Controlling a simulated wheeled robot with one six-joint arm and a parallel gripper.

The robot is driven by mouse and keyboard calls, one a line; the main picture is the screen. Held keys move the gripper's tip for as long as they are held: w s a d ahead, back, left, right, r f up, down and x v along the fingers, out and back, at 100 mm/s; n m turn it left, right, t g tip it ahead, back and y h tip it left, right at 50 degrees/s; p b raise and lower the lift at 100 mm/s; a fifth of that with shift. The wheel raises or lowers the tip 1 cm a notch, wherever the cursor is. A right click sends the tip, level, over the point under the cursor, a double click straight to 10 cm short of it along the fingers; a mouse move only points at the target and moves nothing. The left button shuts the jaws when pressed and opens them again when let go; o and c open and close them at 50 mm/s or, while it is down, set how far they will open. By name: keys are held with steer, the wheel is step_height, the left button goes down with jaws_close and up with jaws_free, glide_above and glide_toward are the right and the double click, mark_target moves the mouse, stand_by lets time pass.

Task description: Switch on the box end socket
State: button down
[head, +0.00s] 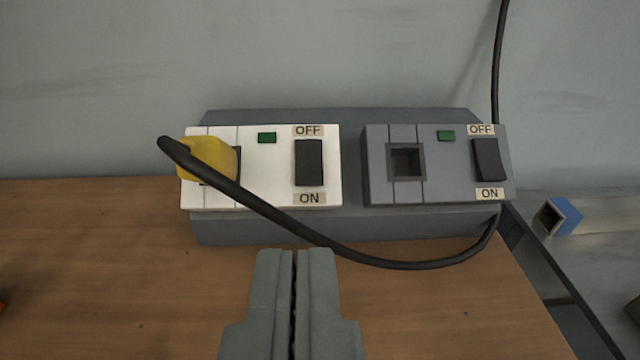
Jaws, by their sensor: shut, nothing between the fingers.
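A grey socket block (350,228) with two socket units stands at the back of a wooden table. The left, white unit (265,190) has a yellow plug (207,158) in it, a dark green indicator (267,138) and a black rocker switch (309,163) between OFF and ON labels. The right, grey unit (440,190) has an empty square socket (405,162), a dark green indicator (446,135) and a black rocker switch (487,159). I cannot tell which is the box end socket, nor either rocker's position. My gripper (295,252) is shut and empty, below the white unit in the picture.
A black cable (390,265) runs from the yellow plug across the white unit's lower part and loops to the block's right end. Another stretch of cable (497,60) rises along the wall. A blue square tube (563,216) lies beyond the table's right edge. The front tabletop (110,270) is mostly clear.

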steer(key=shift+w+d+f, duration=0.2)
steer(key=shift+w+f, duration=0.6)
steer(key=shift+w, duration=0.2)
glide_toward(308, 168)
steer(key=w+r, duration=0.2)
steer(key=w, duration=0.1)
steer(key=shift+w+f, duration=1.4)
steer(key=shift+f, duration=0.15)
